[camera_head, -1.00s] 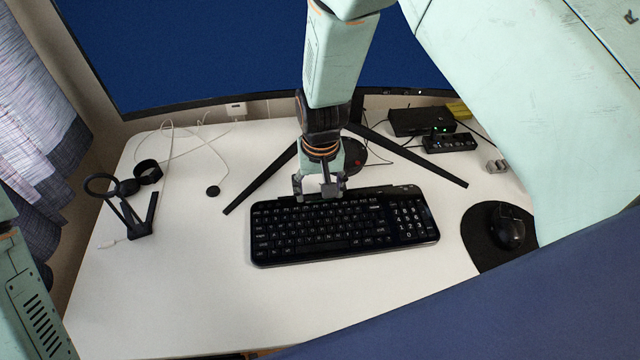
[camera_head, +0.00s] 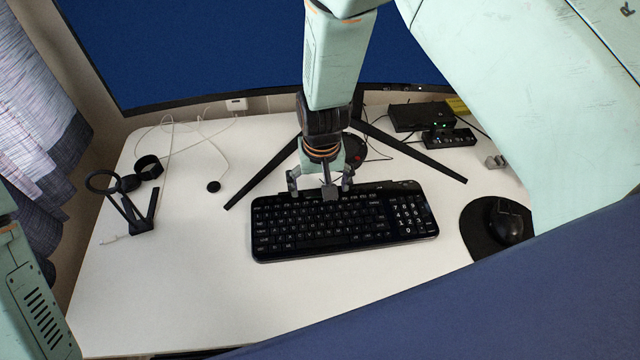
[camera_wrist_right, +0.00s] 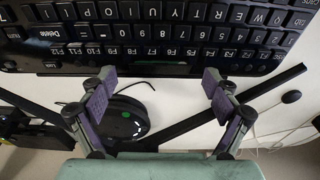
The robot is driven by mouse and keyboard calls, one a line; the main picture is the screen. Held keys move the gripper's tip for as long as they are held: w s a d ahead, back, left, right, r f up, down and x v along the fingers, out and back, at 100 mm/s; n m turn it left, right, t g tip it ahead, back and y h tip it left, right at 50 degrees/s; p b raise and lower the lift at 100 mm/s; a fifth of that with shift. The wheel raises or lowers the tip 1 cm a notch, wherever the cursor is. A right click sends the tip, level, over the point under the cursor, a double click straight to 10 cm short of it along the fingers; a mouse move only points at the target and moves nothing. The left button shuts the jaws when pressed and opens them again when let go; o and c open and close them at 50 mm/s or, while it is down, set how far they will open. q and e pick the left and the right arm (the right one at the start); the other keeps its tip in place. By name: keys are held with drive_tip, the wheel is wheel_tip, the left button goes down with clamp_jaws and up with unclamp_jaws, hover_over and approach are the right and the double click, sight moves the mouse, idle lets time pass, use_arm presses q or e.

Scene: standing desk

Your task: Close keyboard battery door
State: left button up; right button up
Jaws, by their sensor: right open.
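The black keyboard (camera_head: 345,225) lies keys-up on the white desk in the head view. Its rear key rows and rear edge fill the top of the right wrist view (camera_wrist_right: 160,42). I cannot make out the battery door; the rear edge shows only as a dark strip. My right gripper (camera_head: 321,183) is over the left-centre part of the keyboard's rear edge. In the right wrist view its two fingers (camera_wrist_right: 160,80) are spread apart with nothing between them, pointing toward the rear edge. I cannot tell whether they touch it. My left gripper is out of view.
The monitor stand's legs (camera_head: 262,175) spread behind the keyboard. A mouse (camera_head: 507,229) on a dark pad (camera_head: 477,225) is to the right. Black boxes (camera_head: 420,117) stand at back right. A black stand (camera_head: 133,212) is at left. The front of the desk is clear.

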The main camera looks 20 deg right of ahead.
sight(321, 196)
drive_tip(key=r, duration=0.5)
drive_tip(key=s+r, duration=0.1)
drive_tip(key=r, duration=0.1)
drive_tip(key=shift+a+r, duration=0.1)
drive_tip(key=shift+r, duration=0.15)
